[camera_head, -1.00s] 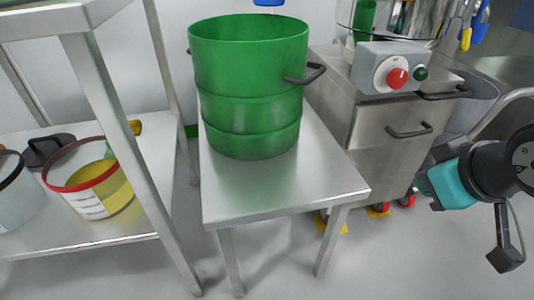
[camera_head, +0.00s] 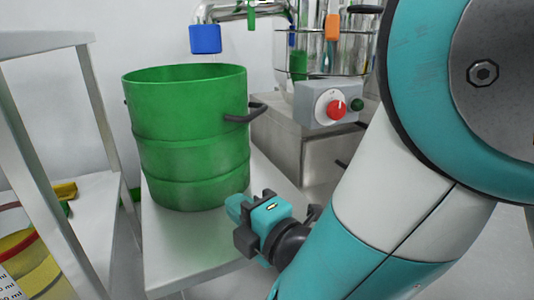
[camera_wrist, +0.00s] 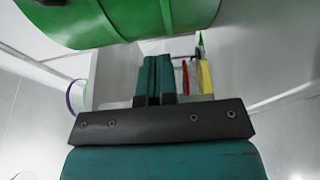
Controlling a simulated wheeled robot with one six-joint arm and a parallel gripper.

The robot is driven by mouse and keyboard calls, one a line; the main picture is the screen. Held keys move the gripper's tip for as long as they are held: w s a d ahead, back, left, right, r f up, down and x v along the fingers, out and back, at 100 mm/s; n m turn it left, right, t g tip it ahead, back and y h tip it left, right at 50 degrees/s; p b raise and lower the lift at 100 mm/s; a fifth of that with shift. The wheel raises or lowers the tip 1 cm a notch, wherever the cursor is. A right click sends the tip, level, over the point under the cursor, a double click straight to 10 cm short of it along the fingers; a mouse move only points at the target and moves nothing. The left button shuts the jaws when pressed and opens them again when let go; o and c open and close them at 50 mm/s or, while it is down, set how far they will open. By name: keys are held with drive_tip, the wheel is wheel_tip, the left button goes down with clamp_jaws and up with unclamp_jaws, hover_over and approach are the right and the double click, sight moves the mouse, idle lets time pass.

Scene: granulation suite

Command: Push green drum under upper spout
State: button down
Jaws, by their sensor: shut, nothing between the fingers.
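The green drum (camera_head: 190,135) stands upright and open-topped on a small steel table (camera_head: 175,255), with dark side handles. A blue spout end (camera_head: 205,39) hangs from a steel pipe (camera_head: 235,8), above and behind the drum's rim. I cannot tell whether this is the upper spout. My gripper (camera_head: 237,206) is at the drum's lower right side, low over the table. Its teal fingers are shut and empty; they also show in the wrist view (camera_wrist: 154,78), just below the drum's curved wall (camera_wrist: 130,15). I cannot tell whether they touch the drum.
A steel machine (camera_head: 290,150) with a grey control box and red knob (camera_head: 335,107) stands right of the table. A steel rack (camera_head: 45,160) stands at the left, with a yellow tub (camera_head: 30,265) on its shelf. My arm covers the right of the head view.

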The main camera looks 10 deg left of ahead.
sight(218, 174)
drive_tip(key=p+x, duration=0.1)
drive_tip(key=p, duration=0.1)
drive_tip(key=p+x, duration=0.4)
drive_tip(key=shift+w+r, duration=0.15)
drive_tip(key=shift+r, duration=0.25)
drive_tip(key=shift+w+a+p, duration=0.2)
drive_tip(key=shift+w+p, duration=0.1)
drive_tip(key=shift+p, duration=0.7)
drive_tip(key=w+p, duration=0.2)
drive_tip(key=p, duration=0.4)
drive_tip(key=shift+w+a, duration=0.15)
drive_tip(key=shift+w, duration=0.15)
drive_tip(key=p, duration=0.2)
drive_tip(key=shift+w+f+p, duration=0.2)
drive_tip(key=shift+w+p, duration=0.2)
drive_tip(key=shift+f, duration=0.1)
drive_tip(key=shift+w+f, duration=0.1)
